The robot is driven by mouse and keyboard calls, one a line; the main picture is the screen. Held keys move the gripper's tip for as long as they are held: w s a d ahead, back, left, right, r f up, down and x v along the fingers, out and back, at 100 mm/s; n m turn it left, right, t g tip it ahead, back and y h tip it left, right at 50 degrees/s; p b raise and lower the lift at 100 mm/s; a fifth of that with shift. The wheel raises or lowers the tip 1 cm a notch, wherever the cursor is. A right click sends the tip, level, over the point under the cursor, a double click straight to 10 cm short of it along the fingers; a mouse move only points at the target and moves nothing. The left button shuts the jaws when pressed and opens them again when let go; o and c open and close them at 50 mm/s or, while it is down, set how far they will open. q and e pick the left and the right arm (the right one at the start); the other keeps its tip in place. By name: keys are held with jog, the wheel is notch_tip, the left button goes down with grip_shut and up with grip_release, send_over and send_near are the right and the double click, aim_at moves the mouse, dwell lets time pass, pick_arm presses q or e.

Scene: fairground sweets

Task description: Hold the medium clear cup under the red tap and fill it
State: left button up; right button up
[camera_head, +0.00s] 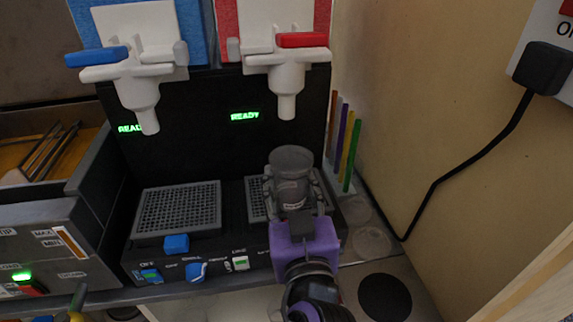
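The red tap (287,95) is a white spout with a red lever (302,40) on the right of the machine. The clear cup (291,160) looks grey and see-through and stands upright below the spout, with a gap between its rim and the spout tip. My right gripper (292,190), on a purple mount, has its fingers on both sides of the cup and is shut on it. The cup is over the right drip grid (256,200); whether it touches the grid is hidden. No liquid stream shows. My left gripper is not in view.
A second tap with a blue lever (97,56) is at left, above another drip grid (178,208). Green READY displays (245,116) glow behind the taps. Coloured straws (347,145) stand right of the cup. Clear round items (371,242) lie beside the machine, near the wall and black cable (470,160).

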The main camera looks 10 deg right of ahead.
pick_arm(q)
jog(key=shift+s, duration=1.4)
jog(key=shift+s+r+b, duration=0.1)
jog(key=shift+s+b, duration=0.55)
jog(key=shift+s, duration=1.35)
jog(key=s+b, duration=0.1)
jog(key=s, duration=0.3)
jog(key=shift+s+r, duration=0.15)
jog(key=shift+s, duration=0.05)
pick_arm(e)
jog(key=s+f, duration=0.1)
jog(key=f, duration=0.1)
jog(key=shift+s+f, duration=0.35)
jog(key=shift+f, duration=0.05)
jog(key=shift+w, duration=0.1)
